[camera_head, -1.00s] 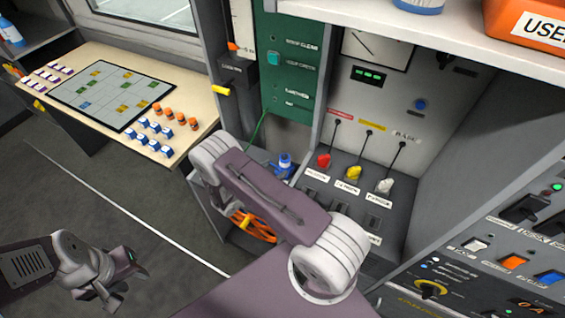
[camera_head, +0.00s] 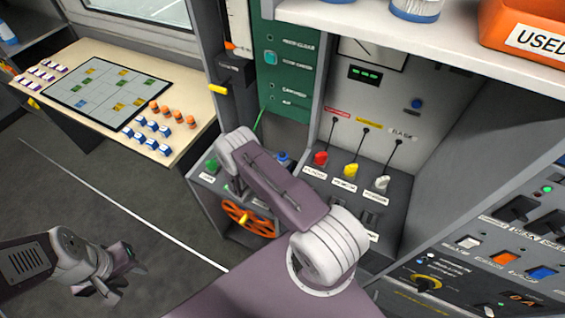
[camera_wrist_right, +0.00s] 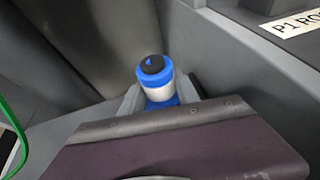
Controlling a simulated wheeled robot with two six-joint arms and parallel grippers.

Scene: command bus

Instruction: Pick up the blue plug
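The blue plug (camera_wrist_right: 155,80) stands in the right wrist view, a blue and white cylinder with a dark top. Grey fingers of my right gripper (camera_wrist_right: 163,95) show on both sides of its lower part, with a small gap visible on the right side. The gripper's purple body hides the plug's base. In the head view only the blue tip of the plug (camera_head: 283,157) shows beside my right arm, which hides the right gripper there. My left gripper (camera_head: 125,262) hangs at the lower left, away from everything; its fingers are too unclear to judge.
Red (camera_head: 320,158), yellow (camera_head: 351,170) and white (camera_head: 382,182) plugs stand on the panel to the right. A green plug (camera_head: 211,165) and an orange coil (camera_head: 249,217) are left of my right arm. A grey wall rises behind the blue plug.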

